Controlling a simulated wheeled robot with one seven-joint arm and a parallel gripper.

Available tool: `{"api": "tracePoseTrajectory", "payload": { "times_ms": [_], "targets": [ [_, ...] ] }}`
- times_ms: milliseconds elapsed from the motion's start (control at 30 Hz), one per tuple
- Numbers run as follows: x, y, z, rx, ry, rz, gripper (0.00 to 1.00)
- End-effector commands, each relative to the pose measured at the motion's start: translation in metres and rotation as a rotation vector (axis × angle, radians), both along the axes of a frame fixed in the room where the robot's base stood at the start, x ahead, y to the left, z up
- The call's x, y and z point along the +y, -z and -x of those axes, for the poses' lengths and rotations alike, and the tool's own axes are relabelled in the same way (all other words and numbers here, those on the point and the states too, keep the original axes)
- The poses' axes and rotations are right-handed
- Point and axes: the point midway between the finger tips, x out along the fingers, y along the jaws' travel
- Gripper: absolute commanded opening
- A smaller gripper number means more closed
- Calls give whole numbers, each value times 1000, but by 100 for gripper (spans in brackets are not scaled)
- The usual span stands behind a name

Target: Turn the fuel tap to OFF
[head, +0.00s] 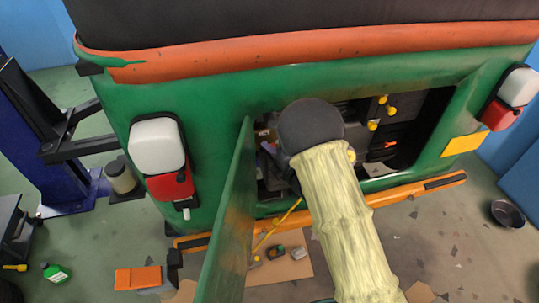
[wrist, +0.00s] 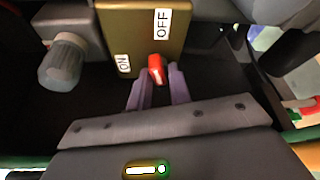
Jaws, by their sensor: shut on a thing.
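The fuel tap's red lever (wrist: 156,68) shows in the wrist view at the lower edge of a brass-coloured plate (wrist: 143,38). The plate carries a white ON label (wrist: 123,64) to the left of the lever and a white OFF label (wrist: 162,23) above it. My gripper (wrist: 157,84) has its two purple-grey fingers on either side of the lever and is shut on it. I cannot tell exactly which label the lever points to. In the head view my sleeved arm reaches into the open rear bay of the green rickshaw (head: 300,82) and hides the tap and gripper.
A grey knob (wrist: 64,62) stands left of the plate. In the head view the open green door (head: 228,215) is close to the left of my arm. An orange bumper (head: 420,190) runs below the bay. Tools on cardboard (head: 305,267) lie on the floor.

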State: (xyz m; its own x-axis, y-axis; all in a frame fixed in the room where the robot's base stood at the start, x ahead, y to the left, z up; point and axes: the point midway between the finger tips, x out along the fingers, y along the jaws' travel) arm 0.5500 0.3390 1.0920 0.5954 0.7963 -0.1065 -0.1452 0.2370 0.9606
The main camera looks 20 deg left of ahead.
Motion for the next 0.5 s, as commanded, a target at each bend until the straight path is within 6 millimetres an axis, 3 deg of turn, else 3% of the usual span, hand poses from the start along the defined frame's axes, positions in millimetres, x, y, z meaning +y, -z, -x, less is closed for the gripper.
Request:
{"api": "tracePoseTrajectory", "payload": {
  "times_ms": [500],
  "targets": [
    [-2, 8, -1, 135, 3, -220, 0]
  ]
}}
